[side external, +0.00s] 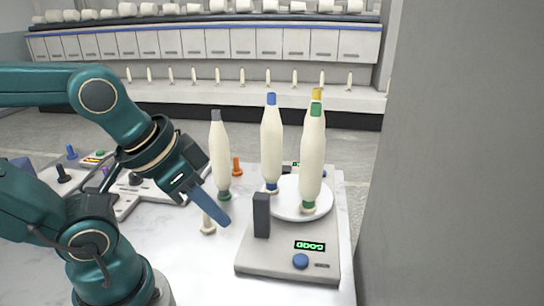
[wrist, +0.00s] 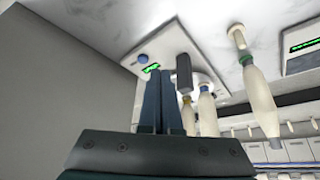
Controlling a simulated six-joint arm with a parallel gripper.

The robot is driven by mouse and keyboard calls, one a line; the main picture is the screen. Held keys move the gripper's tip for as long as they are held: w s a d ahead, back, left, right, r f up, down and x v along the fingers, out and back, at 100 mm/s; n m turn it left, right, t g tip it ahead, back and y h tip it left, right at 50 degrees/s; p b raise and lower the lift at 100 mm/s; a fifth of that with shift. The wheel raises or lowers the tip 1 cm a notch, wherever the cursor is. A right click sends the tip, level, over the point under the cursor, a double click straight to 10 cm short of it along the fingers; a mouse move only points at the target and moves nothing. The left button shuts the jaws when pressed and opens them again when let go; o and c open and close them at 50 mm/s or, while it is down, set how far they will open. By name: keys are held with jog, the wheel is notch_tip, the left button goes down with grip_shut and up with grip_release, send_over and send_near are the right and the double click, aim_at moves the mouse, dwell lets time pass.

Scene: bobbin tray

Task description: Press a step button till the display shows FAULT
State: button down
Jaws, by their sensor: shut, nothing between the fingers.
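A grey tester box (side external: 290,262) stands at the table's front right. It carries a round blue button (side external: 300,261) and a small green display (side external: 310,245), whose text looks like GOOD but is too small to be sure. In the wrist view the picture is turned over; the blue button (wrist: 142,57) and display (wrist: 151,68) show just beyond the fingertips. My gripper (side external: 227,222) is shut and empty, pointing down and right, left of the box and apart from the button. Its fingers (wrist: 168,73) also show in the wrist view.
A dark post (side external: 262,215) rises from the box's left side, between my gripper and the button. Tall bobbins (side external: 312,160) stand on a white turntable (side external: 288,212) behind it. The front table is clear.

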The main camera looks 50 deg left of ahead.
jog(key=w+a+m+y, duration=0.2)
jog(key=w+a+m, duration=0.15)
jog(key=m, duration=0.95)
jog(key=m+t+y, duration=0.1)
jog(key=m+t, duration=0.2)
jog(key=m, duration=2.5)
send_over(296, 262)
notch_tip(296, 262, down, 2)
jog(key=shift+d+f, duration=0.1)
jog(key=shift+f, duration=4.4)
